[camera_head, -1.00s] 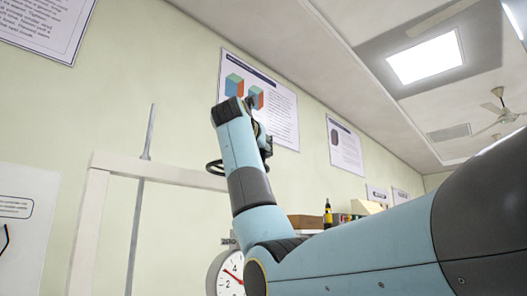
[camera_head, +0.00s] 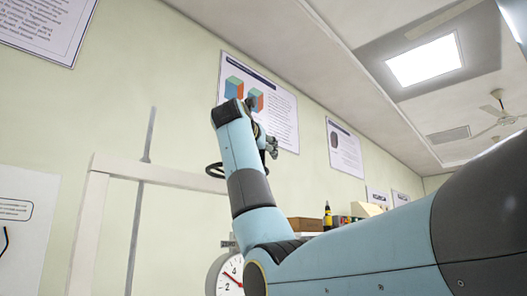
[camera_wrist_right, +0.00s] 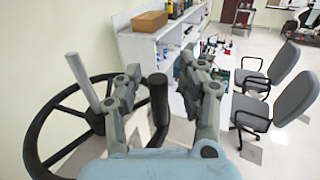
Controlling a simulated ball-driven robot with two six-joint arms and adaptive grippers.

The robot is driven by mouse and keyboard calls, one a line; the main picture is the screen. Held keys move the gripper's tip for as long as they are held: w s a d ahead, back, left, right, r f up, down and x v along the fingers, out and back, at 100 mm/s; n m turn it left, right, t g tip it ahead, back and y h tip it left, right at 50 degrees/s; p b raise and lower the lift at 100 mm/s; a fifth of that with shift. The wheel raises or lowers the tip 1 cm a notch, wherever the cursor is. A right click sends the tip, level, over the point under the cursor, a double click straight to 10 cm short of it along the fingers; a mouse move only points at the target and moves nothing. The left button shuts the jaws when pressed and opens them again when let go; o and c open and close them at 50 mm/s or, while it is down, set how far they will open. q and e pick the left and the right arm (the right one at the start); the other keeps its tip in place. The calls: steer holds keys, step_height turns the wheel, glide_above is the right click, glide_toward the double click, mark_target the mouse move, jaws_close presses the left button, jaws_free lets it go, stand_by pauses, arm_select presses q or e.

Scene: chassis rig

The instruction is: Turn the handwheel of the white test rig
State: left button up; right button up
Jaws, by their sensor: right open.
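The white test rig (camera_head: 150,170) shows in the head view as a pale frame with a grey vertical screw (camera_head: 138,215). Its black handwheel (camera_head: 213,170) is partly hidden behind my right arm. In the right wrist view the handwheel (camera_wrist_right: 38,130) lies at the left, with spokes and the grey screw (camera_wrist_right: 82,82) through its middle. A dark upright handle (camera_wrist_right: 158,105) stands at its right side. My right gripper (camera_wrist_right: 160,68) is open, its fingers on either side of the handle as seen here; contact is unclear. The gripper (camera_head: 271,147) is small in the head view. My left gripper is out of view.
A round dial (camera_head: 228,277) with a red needle is partly hidden behind my arm. A white bench (camera_wrist_right: 150,45) with a brown box (camera_wrist_right: 149,21) stands beyond the gripper. Grey chairs (camera_wrist_right: 262,105) stand at the right, with open floor around them.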

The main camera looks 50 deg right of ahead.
steer(key=v, duration=1.2)
